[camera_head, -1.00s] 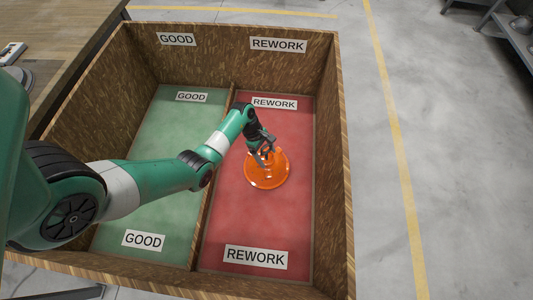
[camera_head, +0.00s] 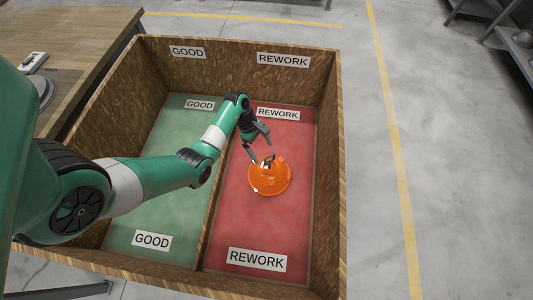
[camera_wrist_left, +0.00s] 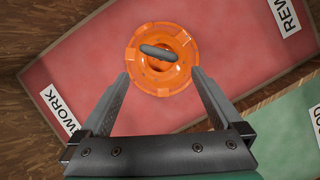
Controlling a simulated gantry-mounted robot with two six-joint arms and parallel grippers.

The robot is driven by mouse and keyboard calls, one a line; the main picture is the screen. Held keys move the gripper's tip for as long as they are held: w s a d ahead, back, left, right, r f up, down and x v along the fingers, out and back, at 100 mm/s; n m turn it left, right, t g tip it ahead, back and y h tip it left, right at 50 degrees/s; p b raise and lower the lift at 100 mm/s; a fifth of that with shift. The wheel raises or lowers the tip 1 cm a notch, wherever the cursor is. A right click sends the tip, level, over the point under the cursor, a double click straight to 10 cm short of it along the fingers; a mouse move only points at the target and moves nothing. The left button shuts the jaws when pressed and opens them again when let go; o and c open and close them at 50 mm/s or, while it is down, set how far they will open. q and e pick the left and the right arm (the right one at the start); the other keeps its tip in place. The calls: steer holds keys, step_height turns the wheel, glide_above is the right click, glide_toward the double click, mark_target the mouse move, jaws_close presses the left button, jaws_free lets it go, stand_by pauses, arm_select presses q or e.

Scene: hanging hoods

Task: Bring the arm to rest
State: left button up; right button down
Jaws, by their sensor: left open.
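My left gripper (camera_head: 262,146) is open and empty, above the red side of the wooden bin. An orange hood (camera_head: 270,178) with a dark handle on top lies on the red floor marked REWORK. In the left wrist view the hood (camera_wrist_left: 164,77) shows beyond the fingertips of my open left gripper (camera_wrist_left: 161,85), with its dark grey handle free of the fingers. My right gripper is not in view.
The wooden bin (camera_head: 343,170) has tall walls and a divider (camera_head: 208,220) between the green GOOD floor (camera_head: 178,215) and the red REWORK floor (camera_head: 285,220). The green side is empty. A wooden table (camera_head: 75,35) stands at the left. Concrete floor lies right.

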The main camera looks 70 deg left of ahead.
arm_select(q)
steer(key=shift+v, duration=0.8)
